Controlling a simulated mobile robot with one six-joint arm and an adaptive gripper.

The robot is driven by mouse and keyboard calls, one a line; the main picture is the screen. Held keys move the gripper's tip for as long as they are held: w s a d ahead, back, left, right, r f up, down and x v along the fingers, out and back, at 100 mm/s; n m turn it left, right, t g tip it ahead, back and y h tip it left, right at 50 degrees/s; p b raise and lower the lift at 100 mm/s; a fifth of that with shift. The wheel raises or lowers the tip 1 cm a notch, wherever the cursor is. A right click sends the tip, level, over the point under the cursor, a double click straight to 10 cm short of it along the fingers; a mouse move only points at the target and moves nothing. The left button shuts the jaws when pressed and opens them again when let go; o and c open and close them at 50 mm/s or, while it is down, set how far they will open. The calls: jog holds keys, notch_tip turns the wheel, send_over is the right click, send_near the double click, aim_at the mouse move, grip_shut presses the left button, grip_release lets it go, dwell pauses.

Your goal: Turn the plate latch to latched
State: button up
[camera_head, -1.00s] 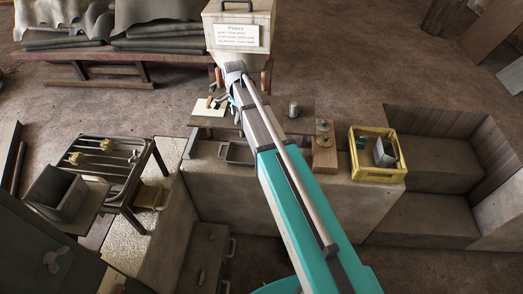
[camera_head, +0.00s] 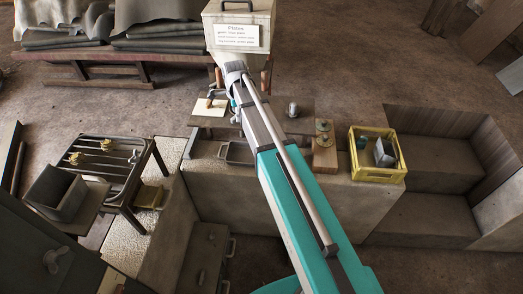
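My arm reaches up from the bottom of the head view to the far side of the bench (camera_head: 300,185). Its wrist folds down there, and the part of my gripper (camera_head: 234,110) that shows is small and mostly covered by the arm. I cannot tell whether its fingers are open or shut. A small brown-and-dark piece on a pale card (camera_head: 209,106) lies just left of it. I cannot make out the plate latch or its position. A pale box (camera_head: 262,12) with a "Plates" sign (camera_head: 236,36) stands behind the wrist.
A yellow crate (camera_head: 378,174) with a few items stands on the bench at right, beside a wooden block (camera_head: 325,158) with round fittings. A small metal cylinder (camera_head: 293,109) stands behind the block. A slatted rack (camera_head: 118,160) and a grey open bin (camera_head: 58,190) are at left.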

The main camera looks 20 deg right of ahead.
jog(key=shift+m, duration=1)
jog(key=shift+r, duration=0.2)
notch_tip(320, 180, up, 14)
jog(key=p, duration=1.4)
jog(key=s+d+f+n+b, duration=0.1)
jog(key=s+f+n+b, duration=0.4)
jog(key=s+n, duration=0.6)
jog(key=s+d+f+n+b, duration=0.1)
jog(key=s+f+n+b, duration=0.5)
jog(key=s+n, duration=0.5)
jog(key=shift+s+d+f, duration=0.2)
jog(key=shift+s+d, duration=0.1)
jog(key=shift+s, duration=0.1)
jog(key=w+a+r+m+p, duration=0.1)
jog(key=w+r+m+p, duration=0.4)
jog(key=w, duration=0.6)
jog(key=w+a+r+m+p, duration=0.1)
jog(key=w+r+m+p, duration=0.4)
jog(key=w+m, duration=0.3)
jog(key=shift+w+a+r+p, duration=0.35)
jog(key=shift+w+r+p, duration=0.05)
jog(key=shift+w, duration=1.55)
